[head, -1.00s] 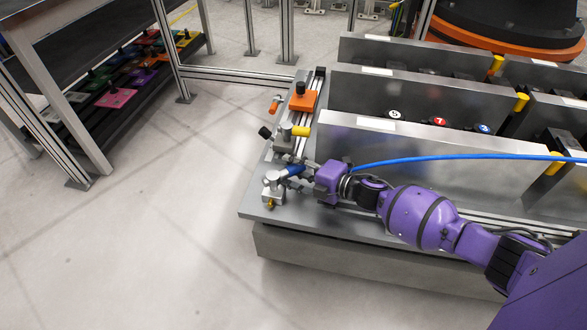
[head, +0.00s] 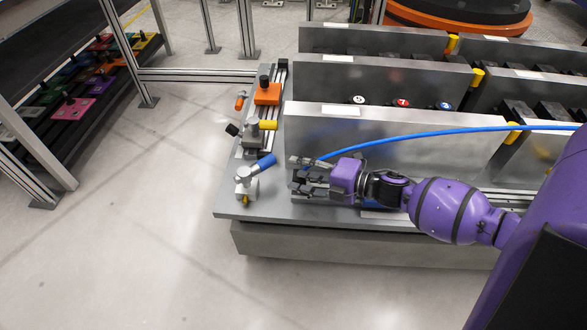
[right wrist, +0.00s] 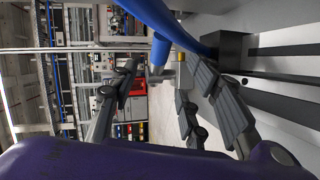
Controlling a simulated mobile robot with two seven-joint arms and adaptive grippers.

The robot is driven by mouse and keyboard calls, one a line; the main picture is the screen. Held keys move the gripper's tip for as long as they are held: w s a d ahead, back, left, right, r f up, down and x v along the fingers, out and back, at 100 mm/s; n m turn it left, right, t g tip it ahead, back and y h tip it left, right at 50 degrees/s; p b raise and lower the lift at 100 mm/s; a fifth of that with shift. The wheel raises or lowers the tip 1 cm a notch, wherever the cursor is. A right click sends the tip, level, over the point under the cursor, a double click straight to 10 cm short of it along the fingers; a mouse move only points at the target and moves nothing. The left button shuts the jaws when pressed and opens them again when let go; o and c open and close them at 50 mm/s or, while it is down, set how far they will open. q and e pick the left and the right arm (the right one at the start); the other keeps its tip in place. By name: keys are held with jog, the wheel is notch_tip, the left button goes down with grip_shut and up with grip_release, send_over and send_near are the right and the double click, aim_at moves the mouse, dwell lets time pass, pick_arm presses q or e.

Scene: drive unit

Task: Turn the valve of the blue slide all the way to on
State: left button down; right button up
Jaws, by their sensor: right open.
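The valve with the blue handle (head: 260,166) stands at the near left corner of the metal bench. Its grey body (head: 244,184) has a small yellow part low at the front, and the handle points up and right in the head view. My right gripper (head: 296,175) is open and empty, just right of the handle and apart from it. In the right wrist view the blue handle (right wrist: 159,52) shows beyond the spread fingers (right wrist: 165,95). A blue piece (head: 378,205), perhaps the blue slide, is mostly hidden under my right wrist. My left gripper is not seen.
A valve with a yellow handle (head: 267,125) and an orange block (head: 267,94) stand farther back along the bench edge. Upright metal panels (head: 390,135) rise close behind my right arm. A blue hose (head: 430,137) runs across the front panel. Floor left of the bench is clear.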

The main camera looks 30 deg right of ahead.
jog(key=shift+c, duration=1.3)
jog(key=shift+n+g+h, duration=0.3)
jog(key=shift+n+h, duration=0.1)
jog(key=s+a+p, duration=0.2)
jog(key=s+p, duration=0.1)
jog(key=s+a+p, duration=0.1)
jog(key=s, duration=0.1)
jog(key=shift+a+f, duration=0.1)
jog(key=shift+a, duration=0.15)
grip_shut()
jog(key=n+t+h+p, duration=0.25)
jog(key=n+h, duration=0.35)
jog(key=n, duration=0.8)
send_near(268, 166)
jog(key=x, duration=0.5)
jog(key=shift+w+p, duration=0.15)
jog(key=shift+p, duration=0.2)
jog(key=shift+x, duration=0.75)
